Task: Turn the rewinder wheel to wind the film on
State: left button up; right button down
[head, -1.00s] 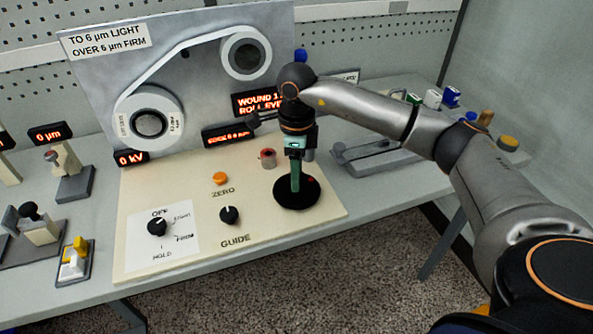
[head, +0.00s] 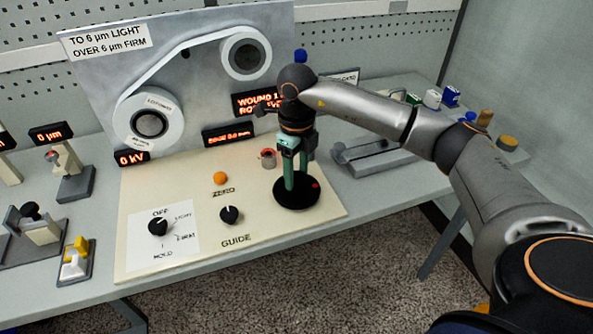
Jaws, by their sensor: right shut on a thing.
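The rewinder wheel is a flat black disc (head: 297,196) with a small red mark, at the right end of the cream control panel. My right gripper (head: 296,185) points straight down over it, with its green fingers shut on the wheel's middle. The fingers hide the part they hold. The white film runs on the upright grey board from the upper roll (head: 230,61) down to the larger lower-left roll (head: 172,129). My left gripper is not in view.
The cream panel (head: 140,262) also bears an orange ZERO button (head: 220,178), a GUIDE knob (head: 230,215) and an OFF/HOLD selector (head: 158,227). Red displays (head: 228,136) stand behind it. A grey slide fixture (head: 380,160) lies to the right.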

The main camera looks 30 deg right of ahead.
aim_at(297, 176)
jog(key=shift+d, duration=0.1)
jog(key=shift+c, duration=1.3)
grip_release()
notch_tip(297, 176, up, 13)
jog(key=shift+f, duration=0.2)
